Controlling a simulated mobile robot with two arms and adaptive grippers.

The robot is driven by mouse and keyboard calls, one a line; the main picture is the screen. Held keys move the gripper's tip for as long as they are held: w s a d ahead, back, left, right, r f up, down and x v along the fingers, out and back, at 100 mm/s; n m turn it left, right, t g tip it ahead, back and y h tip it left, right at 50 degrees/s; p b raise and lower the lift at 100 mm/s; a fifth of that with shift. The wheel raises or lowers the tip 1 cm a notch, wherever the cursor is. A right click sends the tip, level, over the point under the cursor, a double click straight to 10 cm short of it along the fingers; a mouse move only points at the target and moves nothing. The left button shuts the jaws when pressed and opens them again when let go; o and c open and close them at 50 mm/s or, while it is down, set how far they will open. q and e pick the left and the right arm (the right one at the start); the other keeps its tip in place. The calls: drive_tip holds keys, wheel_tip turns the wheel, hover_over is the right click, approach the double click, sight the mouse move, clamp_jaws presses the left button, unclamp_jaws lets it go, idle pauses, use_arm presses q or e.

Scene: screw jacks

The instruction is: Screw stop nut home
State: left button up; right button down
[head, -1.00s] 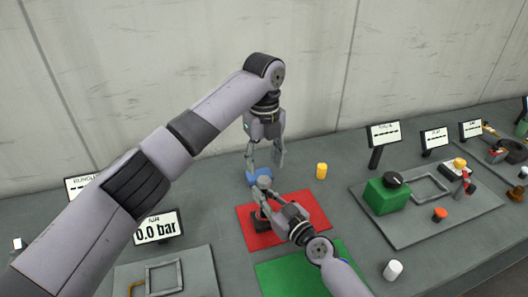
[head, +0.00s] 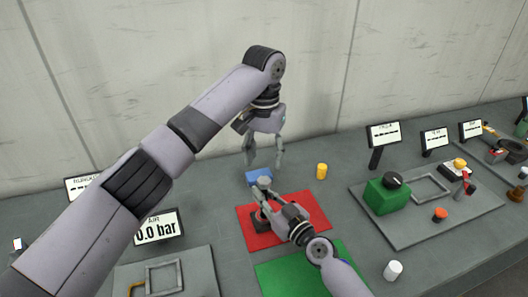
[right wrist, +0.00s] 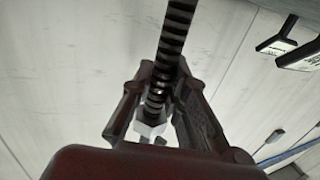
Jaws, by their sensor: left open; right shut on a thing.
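The screw jack stands on the red mat (head: 312,208) in the head view, with a dark base (head: 259,220) and a grey round top (head: 264,182). My right gripper (head: 256,198) is shut on the jack from the right; its fingers hide part of it. In the right wrist view a dark threaded spindle (right wrist: 175,35) runs down between the fingers, and a pale, nut-like piece (right wrist: 150,130) shows near their tips. Whether it is the stop nut I cannot tell. My left gripper (head: 264,165) is open and empty, pointing down just above the grey top.
A blue pad (head: 258,176) lies behind the jack, and a yellow cylinder (head: 321,171) stands to its right. A grey panel (head: 415,235) carries a green box (head: 385,196).

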sight(264, 180)
use_arm(q)
drive_tip(key=n, duration=0.4)
drive_tip(key=shift+r+n, duration=0.15)
drive_tip(key=shift+n, duration=0.15)
drive_tip(key=n, duration=0.4)
drive_tip(key=shift+r+n, duration=0.1)
drive_tip(key=shift+n, duration=0.2)
drive_tip(key=n, duration=0.3)
drive_tip(key=shift+r+n, duration=0.1)
drive_tip(key=shift+n, duration=0.3)
drive_tip(key=n, duration=0.4)
drive_tip(key=shift+r, duration=0.1)
drive_tip(key=shift+f, duration=4)
drive_tip(key=shift+c, duration=0.3)
